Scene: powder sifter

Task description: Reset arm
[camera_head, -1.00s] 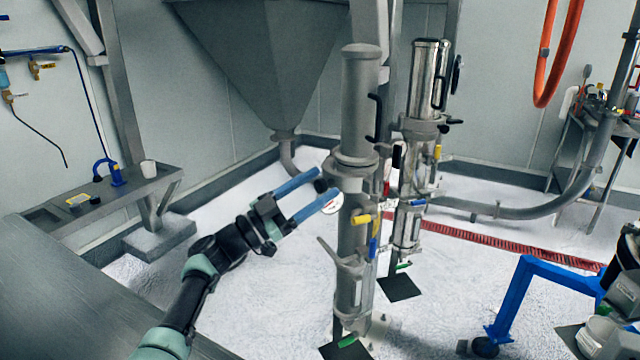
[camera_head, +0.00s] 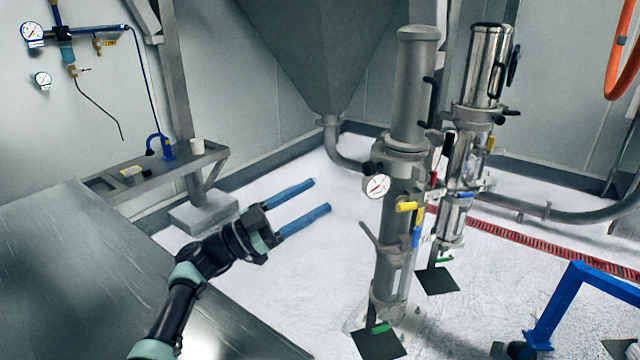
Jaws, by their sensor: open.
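My gripper (camera_head: 321,195) is open, with two long blue fingers pointing right and slightly up. Nothing is between the fingers. My arm reaches up from the bottom left, over the edge of the metal table. The fingertips are apart from the nearer grey sifter column (camera_head: 398,180), which stands upright to their right. That column carries a round white gauge (camera_head: 377,186) and a yellow-handled valve (camera_head: 406,206).
A shinier second column (camera_head: 470,130) stands behind right. A metal table (camera_head: 60,260) fills the lower left. A blue frame (camera_head: 560,300) is at lower right. White floor lies around the gripper.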

